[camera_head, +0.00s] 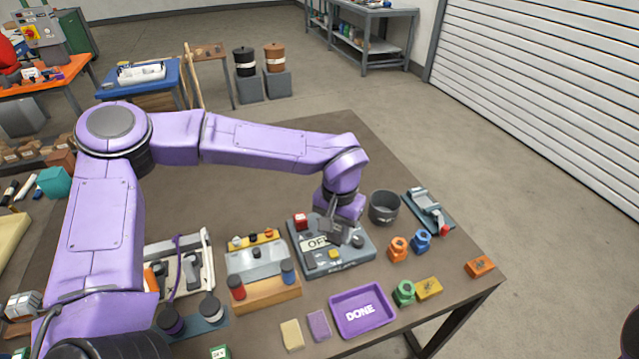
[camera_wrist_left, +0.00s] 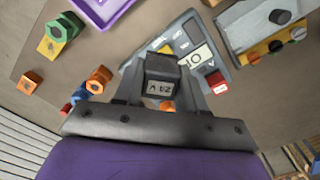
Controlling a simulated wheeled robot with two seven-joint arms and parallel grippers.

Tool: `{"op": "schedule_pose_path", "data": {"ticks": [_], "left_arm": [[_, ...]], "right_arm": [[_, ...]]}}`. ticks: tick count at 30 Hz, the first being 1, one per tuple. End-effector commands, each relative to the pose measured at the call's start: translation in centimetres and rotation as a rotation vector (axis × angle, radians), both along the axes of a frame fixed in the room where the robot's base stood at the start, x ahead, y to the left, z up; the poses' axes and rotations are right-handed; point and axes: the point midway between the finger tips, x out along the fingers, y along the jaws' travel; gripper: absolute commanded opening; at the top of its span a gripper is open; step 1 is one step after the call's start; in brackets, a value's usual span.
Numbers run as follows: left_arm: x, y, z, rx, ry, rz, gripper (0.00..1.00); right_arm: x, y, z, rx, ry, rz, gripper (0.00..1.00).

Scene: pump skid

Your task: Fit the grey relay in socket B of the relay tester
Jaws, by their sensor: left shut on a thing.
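My left gripper (camera_head: 335,228) is shut on the grey relay. In the left wrist view the relay (camera_wrist_left: 161,72) is a dark grey block with a white "24 V" label, held between both fingers. The relay tester (camera_head: 363,253) is a grey box on the table with a red block at its far left corner and a label reading "OF". It also shows in the left wrist view (camera_wrist_left: 188,22), beyond the relay. The gripper holds the relay over the tester and covers part of its top. I cannot make out socket B or the gap beneath the relay. My right gripper is not in view.
A purple "DONE" tray (camera_head: 362,310) lies in front of the tester. A dark round pot (camera_head: 384,207) and a grey-blue fixture (camera_head: 429,208) stand behind right. Orange (camera_head: 398,249) and blue (camera_head: 421,240) fittings are to the right. A wooden-based box (camera_head: 262,272) stands close left.

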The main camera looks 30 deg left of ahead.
Motion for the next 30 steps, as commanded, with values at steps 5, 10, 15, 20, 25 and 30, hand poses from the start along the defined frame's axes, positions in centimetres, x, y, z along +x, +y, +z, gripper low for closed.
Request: {"op": "schedule_pose_path", "data": {"ticks": [5, 10, 15, 20, 25, 30], "left_arm": [[2.3, 1.1, -0.6, -0.003, 0.012, 0.143, 0.16], [6.9, 4.4, -2.3, 0.000, 0.024, 0.478, 0.16], [10.3, 7.8, -3.6, 0.009, 0.012, 0.755, 0.16], [11.3, 8.9, -4.2, 0.010, 0.002, 0.842, 0.16], [11.3, 9.0, -5.4, 0.010, 0.002, 0.844, 0.16], [11.2, 9.0, -7.3, 0.010, 0.003, 0.843, 0.16]], "right_arm": [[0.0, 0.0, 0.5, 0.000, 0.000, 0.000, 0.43], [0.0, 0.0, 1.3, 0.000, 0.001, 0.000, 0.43], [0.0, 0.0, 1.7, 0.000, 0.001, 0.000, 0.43], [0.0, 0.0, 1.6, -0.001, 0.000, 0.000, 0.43], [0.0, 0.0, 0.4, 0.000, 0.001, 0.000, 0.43], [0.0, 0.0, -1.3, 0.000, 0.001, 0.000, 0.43]]}}
